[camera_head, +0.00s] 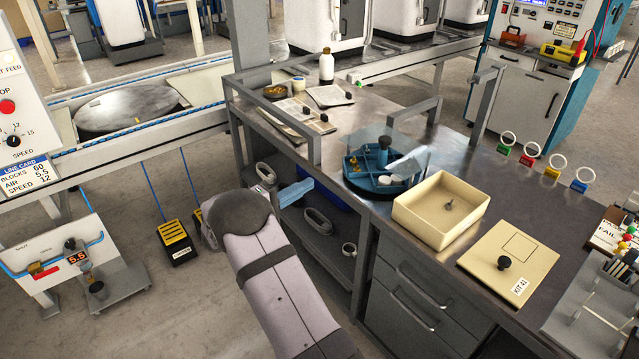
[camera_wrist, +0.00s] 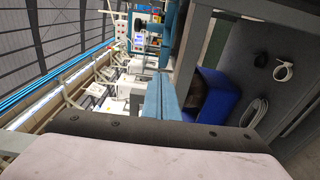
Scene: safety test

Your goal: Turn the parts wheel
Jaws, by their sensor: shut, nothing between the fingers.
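The parts wheel (camera_head: 376,184) is a round blue tray with compartments on the metal bench. A dark knob on a post stands at its back, and a clear cover lies over part of it. A white round part shows inside its front. My gripper (camera_head: 297,192) has blue fingers and is shut and empty. It is left of the wheel, apart from it, by the bench's open shelf side. In the wrist view, the shut blue fingers (camera_wrist: 160,97) point away from the camera with nothing between them.
A cream open box (camera_head: 418,228) stands right of the wheel, with a cream lid marked KIT 41 (camera_head: 499,272) beyond it. Grey rail posts (camera_head: 413,112) rise at the bench edges. The shelf below holds a blue bin (camera_wrist: 222,95) and coiled hoses. Papers and a bottle (camera_head: 326,67) stand behind.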

